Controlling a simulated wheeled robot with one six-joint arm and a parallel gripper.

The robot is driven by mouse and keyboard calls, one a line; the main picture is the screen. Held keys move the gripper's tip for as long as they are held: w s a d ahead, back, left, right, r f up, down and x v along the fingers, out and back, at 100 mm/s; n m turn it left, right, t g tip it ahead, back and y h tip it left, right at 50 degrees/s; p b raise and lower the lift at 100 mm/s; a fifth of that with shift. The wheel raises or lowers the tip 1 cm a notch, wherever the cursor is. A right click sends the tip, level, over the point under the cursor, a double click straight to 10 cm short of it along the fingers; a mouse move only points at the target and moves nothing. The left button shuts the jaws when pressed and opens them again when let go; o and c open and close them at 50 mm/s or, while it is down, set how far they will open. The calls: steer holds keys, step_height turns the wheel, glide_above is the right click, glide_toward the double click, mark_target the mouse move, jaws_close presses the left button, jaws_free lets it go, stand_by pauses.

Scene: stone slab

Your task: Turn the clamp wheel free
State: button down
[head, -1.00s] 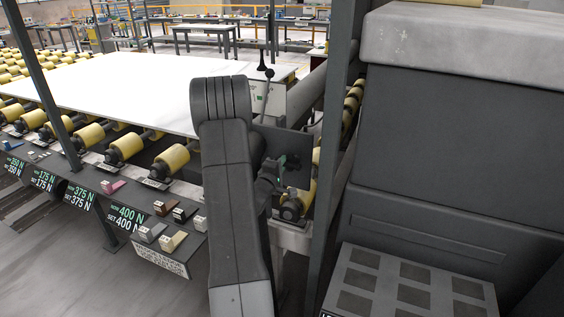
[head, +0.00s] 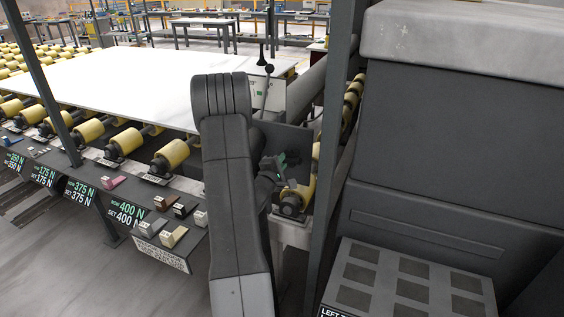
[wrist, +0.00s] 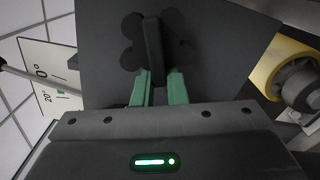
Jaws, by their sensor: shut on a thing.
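The clamp wheel (wrist: 128,55) is a dark, lobed knob with a raised bar across its middle, in front of a dark flat plate (wrist: 225,45) in the wrist view. My gripper (wrist: 159,73) has its two green fingers on either side of the bar's lower end and is shut on the wheel. In the head view my gripper (head: 281,161) is small, beside the dark plate (head: 290,138), right of my arm. The wheel is hard to make out there, and its far side is hidden in both views.
A white scale plate (wrist: 50,82) marked 0° and 20° and a thin rod stand left of the wheel. A yellow roller (wrist: 288,62) is to the right. A dark post (head: 335,150) and large cabinet (head: 450,150) close off the right. A white slab (head: 130,80) lies on rollers.

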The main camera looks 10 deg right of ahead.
steer(key=c, duration=1.7)
jaws_free()
steer(key=shift+s+d+f, duration=0.15)
steer(key=shift+o, duration=1.2)
steer(key=shift+d+r, duration=0.1)
steer(key=shift+r, duration=0.1)
steer(key=b+v, duration=0.3)
steer(key=v, duration=1.1)
